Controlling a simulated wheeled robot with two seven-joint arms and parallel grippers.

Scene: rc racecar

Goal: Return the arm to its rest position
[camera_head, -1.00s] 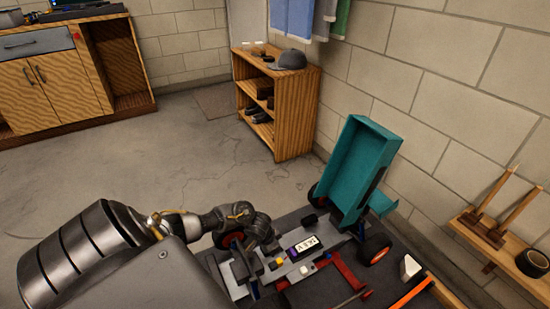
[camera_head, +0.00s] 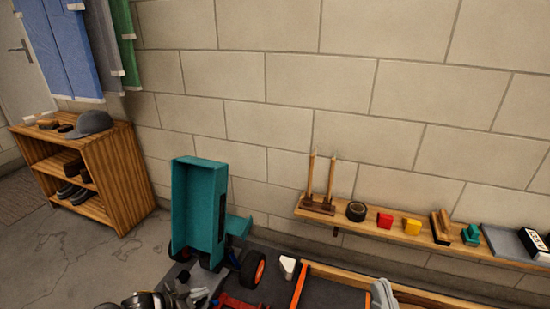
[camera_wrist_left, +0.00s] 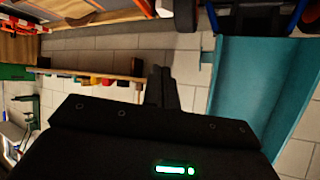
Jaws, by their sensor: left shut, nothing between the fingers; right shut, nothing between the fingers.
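My left gripper (camera_wrist_left: 160,85) is shut and empty in the left wrist view. Its dark fingers lie together, apart from the teal car body (camera_wrist_left: 255,80) beside them. In the head view, part of my left arm (camera_head: 148,300) shows at the bottom edge, next to the RC car chassis (camera_head: 195,292). I cannot make out my right gripper in either view.
A wall shelf (camera_head: 345,222) holds a tape roll (camera_head: 356,211), a red block (camera_head: 384,220), a yellow block (camera_head: 412,226) and other items. A wooden rack (camera_head: 125,180) with a grey cap (camera_head: 90,123) stands at left. A grey object (camera_head: 383,293) lies at the bench's edge.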

